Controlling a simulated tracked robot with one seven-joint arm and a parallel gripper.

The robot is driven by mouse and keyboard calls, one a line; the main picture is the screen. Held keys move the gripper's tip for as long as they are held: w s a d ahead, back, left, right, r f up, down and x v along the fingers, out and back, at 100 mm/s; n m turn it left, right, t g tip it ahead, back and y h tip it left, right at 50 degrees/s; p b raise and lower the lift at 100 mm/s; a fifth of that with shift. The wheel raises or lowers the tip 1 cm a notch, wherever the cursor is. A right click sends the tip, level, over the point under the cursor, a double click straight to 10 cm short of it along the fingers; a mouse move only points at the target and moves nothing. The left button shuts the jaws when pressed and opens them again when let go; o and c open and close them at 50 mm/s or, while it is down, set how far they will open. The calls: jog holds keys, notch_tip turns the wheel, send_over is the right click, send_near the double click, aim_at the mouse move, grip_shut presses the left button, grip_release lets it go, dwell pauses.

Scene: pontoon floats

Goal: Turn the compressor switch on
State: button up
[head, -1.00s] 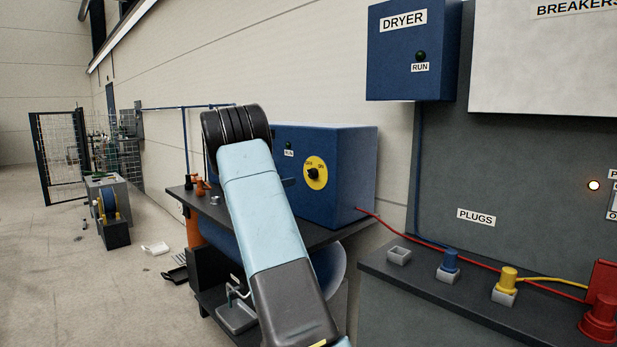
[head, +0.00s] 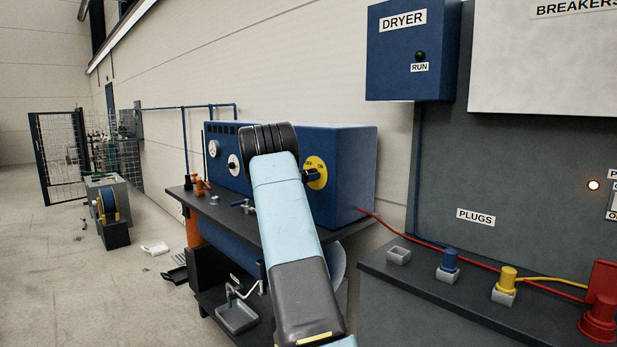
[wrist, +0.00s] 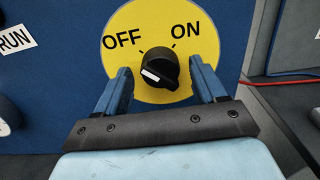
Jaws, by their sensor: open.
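The compressor (head: 348,160) is a blue box on a dark bench. Its switch is a black knob (wrist: 163,66) on a round yellow plate (wrist: 204,33), marked OFF at upper left and ON at upper right. The knob's white mark lies on its left side, the OFF side. In the wrist view my gripper (wrist: 160,65) is open, with one blue finger on each side of the knob. Small gaps seem to show between fingers and knob; I cannot tell about contact. In the head view, my arm hides part of the front, and the yellow plate (head: 320,163) shows beside it.
A dial gauge (head: 213,148) and a white round fitting (head: 234,165) are on the compressor front, left of my arm. A red cable (head: 400,232) runs right to the plugs bench (head: 430,290). The blue dryer box (head: 412,70) hangs above right.

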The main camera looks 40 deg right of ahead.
jog(key=c, duration=1)
jog(key=shift+c, duration=0.3)
jog(key=shift+w, duration=0.1)
jog(key=m, duration=1.7)
jog(key=shift+f+m, duration=0.25)
jog(key=shift+m, duration=0.05)
jog(key=shift+f, duration=0.1)
